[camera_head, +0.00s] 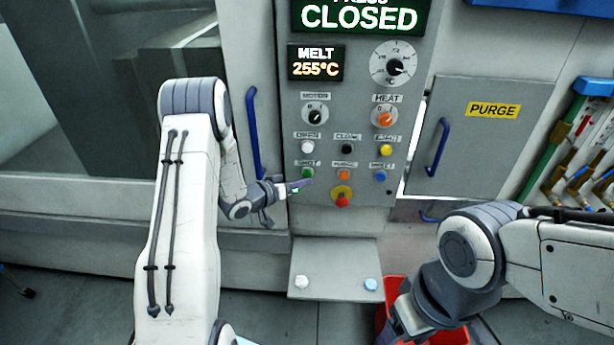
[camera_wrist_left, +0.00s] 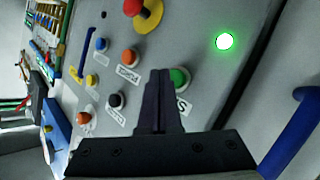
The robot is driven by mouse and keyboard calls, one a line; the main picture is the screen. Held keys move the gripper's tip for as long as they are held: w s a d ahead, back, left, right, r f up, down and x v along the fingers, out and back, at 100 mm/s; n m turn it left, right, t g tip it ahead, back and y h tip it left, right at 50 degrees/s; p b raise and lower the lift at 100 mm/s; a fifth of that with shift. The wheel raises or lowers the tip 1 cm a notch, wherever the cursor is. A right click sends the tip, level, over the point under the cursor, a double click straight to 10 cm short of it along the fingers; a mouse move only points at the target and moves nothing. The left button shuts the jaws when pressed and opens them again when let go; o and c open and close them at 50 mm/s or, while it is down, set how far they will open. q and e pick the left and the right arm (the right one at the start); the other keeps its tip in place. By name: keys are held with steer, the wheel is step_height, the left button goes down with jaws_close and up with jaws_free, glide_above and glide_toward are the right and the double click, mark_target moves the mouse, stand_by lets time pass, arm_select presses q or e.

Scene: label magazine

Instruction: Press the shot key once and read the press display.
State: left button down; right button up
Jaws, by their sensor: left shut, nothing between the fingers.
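The green shot key (camera_head: 307,173) sits at the left of the lower key row on the grey panel. My left gripper (camera_head: 303,184) is shut and empty, its tips just below that key. In the left wrist view the tips (camera_wrist_left: 159,75) lie beside the green key (camera_wrist_left: 180,77), whose label is partly hidden; I cannot tell whether they touch it. The press display (camera_head: 358,17) reads CLOSED, with its top line cut off. My right gripper (camera_head: 398,330) is low at the picture's bottom edge, and its fingers are not clear.
An orange key (camera_head: 344,174) and a blue key (camera_head: 380,175) share the row. A red stop button (camera_head: 342,200) is below. A green lamp (camera_wrist_left: 224,41) glows near the shot key. The melt display (camera_head: 316,63) reads 255°C. A red bin (camera_head: 386,296) stands below right.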

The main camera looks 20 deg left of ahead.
arm_select(q)
steer(key=shift+w, duration=0.1)
steer(key=shift+w+a, duration=0.1)
steer(key=shift+w, duration=0.2)
steer(key=shift+w+a, duration=0.15)
steer(key=shift+w, duration=0.3)
stand_by(0.7)
stand_by(0.4)
steer(key=shift+s+d, duration=0.25)
steer(key=shift+s, duration=0.6)
steer(key=shift+s+d, duration=0.25)
steer(key=shift+s, duration=0.55)
steer(key=shift+s+d, duration=0.2)
steer(key=shift+s, duration=0.6)
steer(key=shift+s+d, duration=0.25)
steer(key=shift+s, duration=0.55)
